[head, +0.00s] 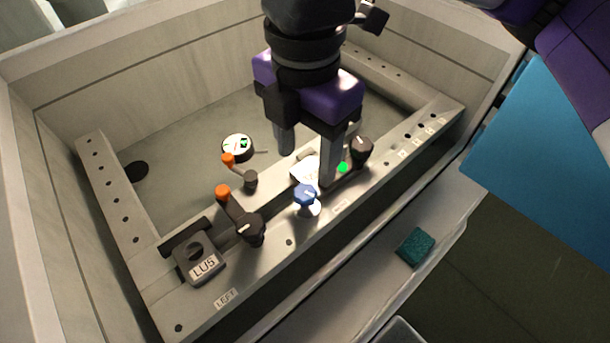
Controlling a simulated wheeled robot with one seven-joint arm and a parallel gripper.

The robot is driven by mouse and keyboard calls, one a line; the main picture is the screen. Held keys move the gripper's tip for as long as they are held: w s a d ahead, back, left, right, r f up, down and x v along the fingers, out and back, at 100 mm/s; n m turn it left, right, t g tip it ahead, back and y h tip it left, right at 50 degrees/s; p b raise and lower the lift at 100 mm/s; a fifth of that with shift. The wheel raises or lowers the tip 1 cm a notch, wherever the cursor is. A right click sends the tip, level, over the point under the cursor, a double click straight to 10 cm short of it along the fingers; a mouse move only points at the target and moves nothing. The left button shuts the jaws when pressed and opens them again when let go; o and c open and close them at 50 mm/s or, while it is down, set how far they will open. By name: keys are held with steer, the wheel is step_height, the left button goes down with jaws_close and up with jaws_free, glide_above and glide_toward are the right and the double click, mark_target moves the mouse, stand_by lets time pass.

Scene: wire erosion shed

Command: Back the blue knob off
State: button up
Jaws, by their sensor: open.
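The blue knob (304,195) stands on the front rail of the metal tank, on a pale round base, with a light pointer line on its top. My gripper (307,168) hangs over the rail just behind the knob, pointing down. Its two grey fingers are apart with nothing between them. The right finger comes down close beside the knob, at its upper right. I cannot tell whether it touches anything. The left finger is farther back, toward the tank's inside.
A black knob (361,150) and a green light (342,167) sit right of the gripper. Left are orange-tipped levers (223,193), a black knob (250,229) and a block marked LUS (200,262). A dial (238,147) lies behind. A green sponge (415,246) lies on the front ledge.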

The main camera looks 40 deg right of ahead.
mark_target(305, 191)
step_height(305, 191, down, 8)
steer(key=shift+r, duration=0.25)
jaws_close()
stand_by(0.3)
